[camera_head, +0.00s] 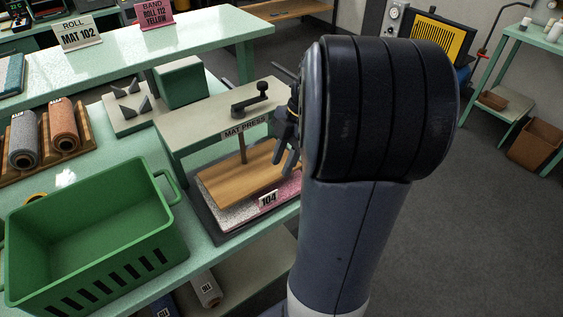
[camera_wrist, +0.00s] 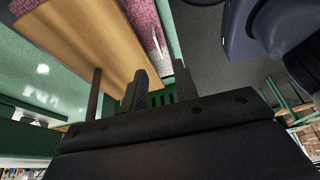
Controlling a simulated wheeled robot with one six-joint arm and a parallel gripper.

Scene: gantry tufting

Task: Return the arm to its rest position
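My gripper (camera_head: 284,163) is at the right end of the mat press (camera_head: 243,127), beside its wooden plate, partly hidden by my own arm in the head view. Its two fingers stand apart with nothing between them in the wrist view (camera_wrist: 160,84). My arm rises large across the middle right of the head view. The press's wooden plate (camera_head: 240,174) lies over a speckled grey and pink mat (camera_head: 228,198) with a 104 tag. The plate also fills the upper left of the wrist view (camera_wrist: 90,42). I cannot tell whether the gripper touches the press.
A green crate (camera_head: 100,235) stands front left on the bench. Rolls (camera_head: 63,128) lie on a wooden rack at the left. A green block (camera_head: 181,82) stands behind the press. A raised shelf (camera_head: 205,33) crosses the back. Open floor (camera_head: 480,220) lies to the right.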

